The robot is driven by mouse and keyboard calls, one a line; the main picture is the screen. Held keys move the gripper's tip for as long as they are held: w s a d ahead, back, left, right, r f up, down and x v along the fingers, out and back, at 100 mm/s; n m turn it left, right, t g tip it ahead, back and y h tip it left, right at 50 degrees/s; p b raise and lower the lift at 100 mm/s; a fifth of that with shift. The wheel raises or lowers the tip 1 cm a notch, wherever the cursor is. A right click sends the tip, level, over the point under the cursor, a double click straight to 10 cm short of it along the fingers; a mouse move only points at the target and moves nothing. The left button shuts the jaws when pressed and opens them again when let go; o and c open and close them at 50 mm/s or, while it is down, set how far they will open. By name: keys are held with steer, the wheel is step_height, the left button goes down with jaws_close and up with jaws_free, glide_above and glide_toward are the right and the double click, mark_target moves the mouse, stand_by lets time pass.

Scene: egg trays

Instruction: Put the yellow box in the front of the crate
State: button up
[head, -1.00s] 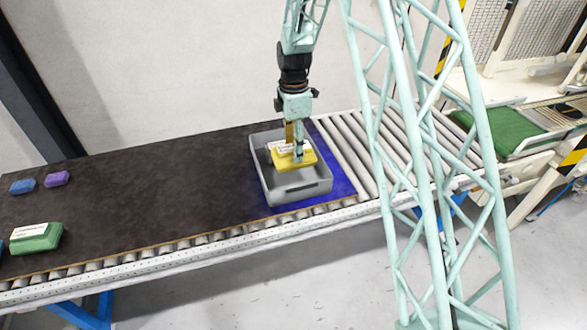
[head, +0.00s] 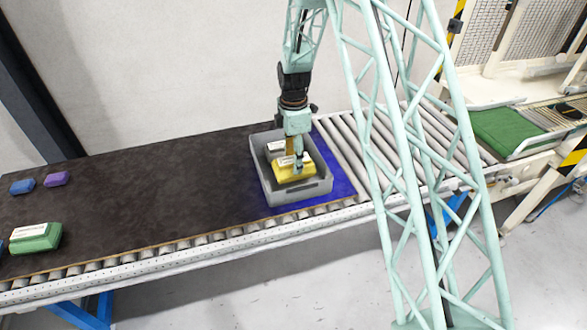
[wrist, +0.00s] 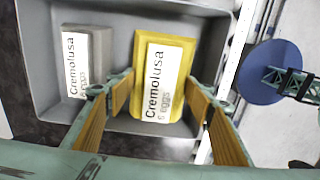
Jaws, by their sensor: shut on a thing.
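The yellow box (head: 297,172) is inside the grey crate (head: 300,192), in the half nearer the head camera. My gripper (head: 293,162) points down into the crate and is shut on the yellow box. In the wrist view my gripper's fingers (wrist: 164,92) sit on both sides of the yellow box (wrist: 165,112), whose white label reads "Cremolusa eggs". A grey box (wrist: 101,50) with the same label lies beside it in the crate, with a gap between them. In the head view this grey box (head: 274,155) is behind the yellow one. I cannot tell whether the yellow box touches the crate floor.
The crate stands on a blue patch (head: 341,184) of the conveyor, beside bare rollers (head: 350,140). On the dark belt (head: 150,190) at far left are a blue box (head: 22,186), a purple box (head: 57,179) and a green box (head: 35,240). The belt's middle is clear.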

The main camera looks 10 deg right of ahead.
steer(key=shift+f, duration=0.25)
steer(key=shift+f, duration=0.1)
steer(key=shift+f, duration=1.8)
steer(key=o, duration=1.1)
steer(key=shift+f, duration=0.1)
steer(key=shift+r, duration=0.2)
step_height(320, 180, up, 11)
steer(key=shift+f, duration=0.2)
steer(key=shift+r, duration=0.6)
